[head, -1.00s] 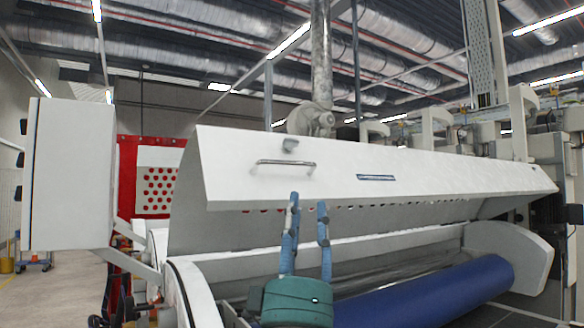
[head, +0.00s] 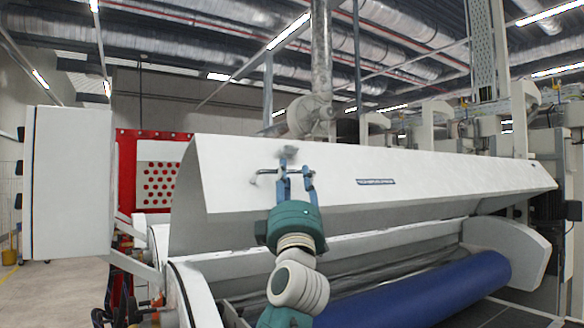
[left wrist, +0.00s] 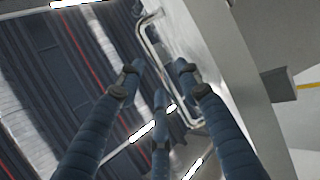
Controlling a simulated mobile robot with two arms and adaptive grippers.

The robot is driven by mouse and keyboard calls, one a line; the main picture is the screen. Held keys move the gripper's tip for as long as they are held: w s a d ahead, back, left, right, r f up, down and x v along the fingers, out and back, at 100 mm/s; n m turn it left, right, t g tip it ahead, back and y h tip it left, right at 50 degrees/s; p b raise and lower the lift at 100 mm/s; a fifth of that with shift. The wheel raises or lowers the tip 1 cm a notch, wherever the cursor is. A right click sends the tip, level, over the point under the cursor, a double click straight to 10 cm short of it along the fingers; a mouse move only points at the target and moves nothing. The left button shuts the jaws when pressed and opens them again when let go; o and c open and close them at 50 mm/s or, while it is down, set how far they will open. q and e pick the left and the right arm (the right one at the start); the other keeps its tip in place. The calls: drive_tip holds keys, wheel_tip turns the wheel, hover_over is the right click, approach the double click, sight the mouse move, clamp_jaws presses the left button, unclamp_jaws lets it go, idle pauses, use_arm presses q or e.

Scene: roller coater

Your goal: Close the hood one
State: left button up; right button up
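The hood (head: 440,182) is a long white angled cover over the roller machine. It stands raised, with an open gap below its lower edge. Its metal bar handle (head: 264,174) is near the left end of its front face, and it also shows in the left wrist view (left wrist: 151,46). My left gripper (head: 296,176) is at the right part of the handle, its fingers spread and pointing up. In the left wrist view the fingers (left wrist: 157,72) are apart, with the bar close to their tips; contact is unclear. My right gripper is not in view.
A blue roller (head: 420,290) lies below the hood, to the right of my left arm. A white cabinet (head: 72,182) stands at the left, near a red perforated panel (head: 160,185). A white side guard (head: 510,250) stands at the right end.

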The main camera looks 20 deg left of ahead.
use_arm(q)
drive_tip(key=shift+w+a+r, duration=0.15)
drive_tip(key=shift+w+r, duration=0.1)
